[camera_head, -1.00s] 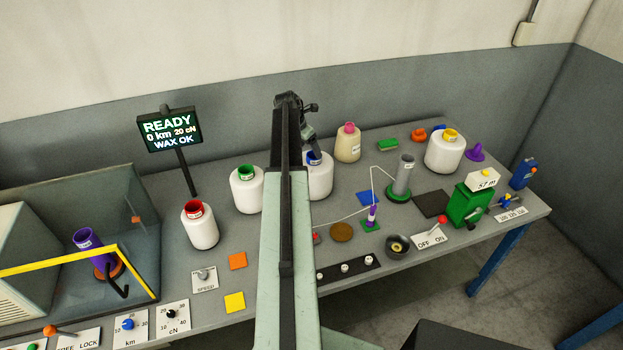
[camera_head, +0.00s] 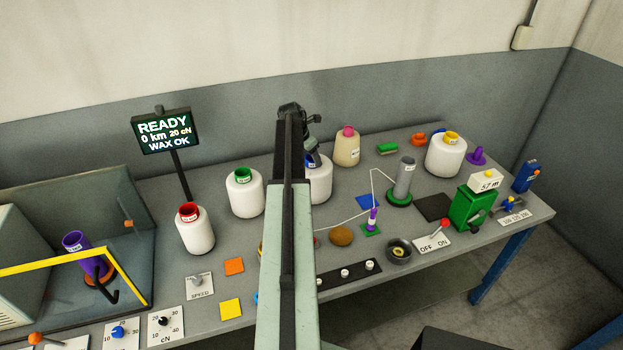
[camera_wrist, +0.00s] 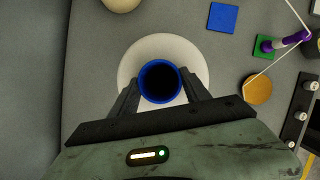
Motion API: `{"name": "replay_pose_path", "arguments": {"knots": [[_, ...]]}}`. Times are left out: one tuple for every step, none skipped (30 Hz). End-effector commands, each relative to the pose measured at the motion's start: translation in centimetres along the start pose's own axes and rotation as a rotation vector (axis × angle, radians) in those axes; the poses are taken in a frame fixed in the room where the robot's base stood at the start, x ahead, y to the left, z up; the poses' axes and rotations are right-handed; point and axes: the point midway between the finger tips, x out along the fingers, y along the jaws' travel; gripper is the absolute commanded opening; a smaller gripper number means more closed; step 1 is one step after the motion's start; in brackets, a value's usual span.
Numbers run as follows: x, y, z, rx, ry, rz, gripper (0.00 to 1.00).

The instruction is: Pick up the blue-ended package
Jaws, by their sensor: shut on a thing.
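The blue-ended package (camera_head: 320,182) is a white yarn bobbin with a blue tube end. It stands upright on the bench toward the back, partly hidden behind my arm in the head view. In the wrist view the white package (camera_wrist: 134,62) is seen from above, with the dark opening of its blue tube (camera_wrist: 160,82) in the middle. My gripper (camera_wrist: 160,92) has a finger on each side of the blue tube and is shut on it. The fingertips are mostly hidden by my arm in the head view.
A green-ended package (camera_head: 245,195) stands to the left, and a red-ended one (camera_head: 195,235) further left. A beige pink-topped cone (camera_head: 347,150) is close behind on the right. A yellow-ended package (camera_head: 445,158) stands further right. The blue square (camera_wrist: 223,17) lies nearby.

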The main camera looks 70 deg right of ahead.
Motion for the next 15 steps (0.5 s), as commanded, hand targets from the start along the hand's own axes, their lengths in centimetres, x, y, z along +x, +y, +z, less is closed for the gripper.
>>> {"name": "replay_pose_path", "arguments": {"knots": [[0.0, 0.0, 0.0, 0.000, -0.001, 0.000, 0.00], [0.0, 0.0, 0.0, 0.000, -0.001, 0.000, 0.00], [0.0, 0.0, 0.0, 0.000, -0.001, 0.000, 0.00], [-0.1, 0.0, 0.0, 0.000, -0.001, 0.000, 0.00], [-0.1, 0.0, 0.1, 0.000, -0.001, 0.000, 0.00], [-0.3, 0.0, 0.1, -0.001, -0.001, 0.000, 0.00], [-0.5, 0.0, 0.2, -0.001, -0.001, 0.000, 0.00], [-0.7, 0.0, 0.3, -0.001, -0.001, 0.000, 0.00], [-1.0, 0.0, 0.4, -0.001, -0.001, 0.000, 0.00], [-1.3, 0.0, 0.5, -0.001, -0.001, 0.000, 0.00], [-1.6, 0.1, 0.7, -0.001, -0.001, 0.000, 0.00], [-2.2, 0.1, 0.9, -0.001, -0.001, 0.000, 0.00], [-2.6, 0.1, 1.1, -0.001, -0.001, 0.000, 0.00], [-3.1, 0.1, 1.2, -0.001, -0.001, 0.000, 0.00], [-3.8, 0.1, 1.5, -0.001, -0.001, 0.000, 0.00]]}}
